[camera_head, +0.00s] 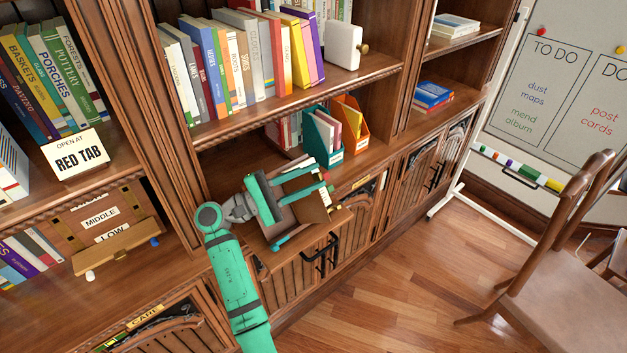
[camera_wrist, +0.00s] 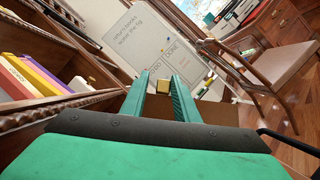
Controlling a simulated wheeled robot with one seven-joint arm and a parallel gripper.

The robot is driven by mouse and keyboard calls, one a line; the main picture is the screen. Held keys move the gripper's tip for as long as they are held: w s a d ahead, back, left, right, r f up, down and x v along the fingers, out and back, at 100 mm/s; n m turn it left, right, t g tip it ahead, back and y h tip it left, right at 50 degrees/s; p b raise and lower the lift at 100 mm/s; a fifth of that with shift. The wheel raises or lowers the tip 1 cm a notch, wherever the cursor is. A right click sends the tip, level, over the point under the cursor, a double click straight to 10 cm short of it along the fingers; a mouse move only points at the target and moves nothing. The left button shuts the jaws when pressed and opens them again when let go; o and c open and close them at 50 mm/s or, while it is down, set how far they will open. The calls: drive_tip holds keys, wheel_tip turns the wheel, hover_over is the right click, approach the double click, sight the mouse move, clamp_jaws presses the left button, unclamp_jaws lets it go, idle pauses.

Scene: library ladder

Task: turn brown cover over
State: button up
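My gripper (camera_head: 325,173) reaches over the low ledge of the bookcase, its two green fingers apart. In the wrist view my gripper (camera_wrist: 160,76) shows a clear gap between the fingertips. A flat brown panel, which looks like the brown cover (camera_head: 312,211), is beside and below the fingers in the head view. In the wrist view the brown cover (camera_wrist: 215,109) shows beyond and right of the right finger. I cannot tell whether a finger touches it. Part of it is hidden by my gripper. A small yellowish block (camera_wrist: 181,84) shows near the right fingertip.
A teal file box (camera_head: 322,138) and an orange file box (camera_head: 351,127) stand behind my gripper. A shelf of books (camera_head: 240,65) is above. Cabinet doors with a black handle (camera_head: 322,256) are below. A chair (camera_head: 555,275) stands at right, with open floor between.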

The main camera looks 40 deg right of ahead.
drive_tip(key=shift+o, duration=0.6)
drive_tip(key=r, duration=0.3)
drive_tip(key=shift+s+a+r, duration=0.1)
drive_tip(key=shift+s+a, duration=0.1)
drive_tip(key=s+a+r, duration=0.2)
drive_tip(key=r, duration=0.1)
drive_tip(key=s+a+r, duration=0.1)
drive_tip(key=s+r, duration=0.1)
drive_tip(key=shift+r, duration=0.25)
drive_tip(key=shift+c, duration=0.6)
drive_tip(key=s+a+r, duration=0.3)
drive_tip(key=s+a, duration=0.2)
drive_tip(key=s, duration=0.1)
drive_tip(key=shift+s+r, duration=0.25)
drive_tip(key=shift+s, duration=0.1)
drive_tip(key=shift+a, duration=0.1)
